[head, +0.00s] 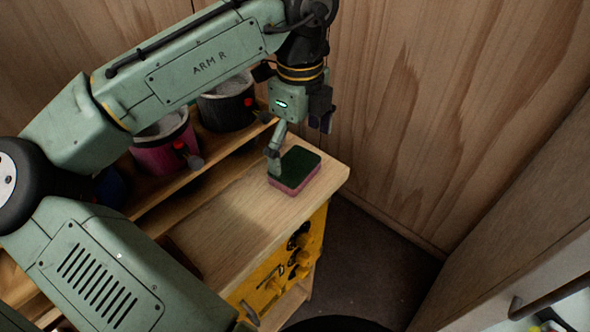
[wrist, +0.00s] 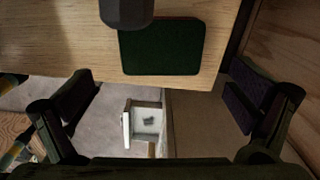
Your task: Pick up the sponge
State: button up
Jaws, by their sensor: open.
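The sponge (head: 295,171) is a block with a dark green top and a pink lower part. It lies flat on the wooden bench top near its right end. In the wrist view the sponge (wrist: 161,47) shows as a dark green rectangle at the top, close to the bench edge. My gripper (head: 297,140) is above the sponge in the head view, pointing down, and one finger hangs in front of the sponge's left side. In the wrist view its fingers (wrist: 158,108) are spread wide at left and right with nothing between them. I cannot tell whether a finger touches the sponge.
A pink pot (head: 163,150) and a dark pot (head: 227,108) stand on the shelf behind the bench top (head: 232,215). A yellow panel (head: 270,290) with holds is on the bench's front. A wooden wall (head: 440,100) rises behind. The bench top left of the sponge is clear.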

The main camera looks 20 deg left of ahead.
aim_at(298, 166)
jog(key=shift+w+a+f+b, duration=0.1)
jog(key=shift+a+f+b, duration=0.05)
jog(key=shift+f+b, duration=2.65)
jog(key=shift+r, duration=0.2)
jog(key=c, duration=0.7)
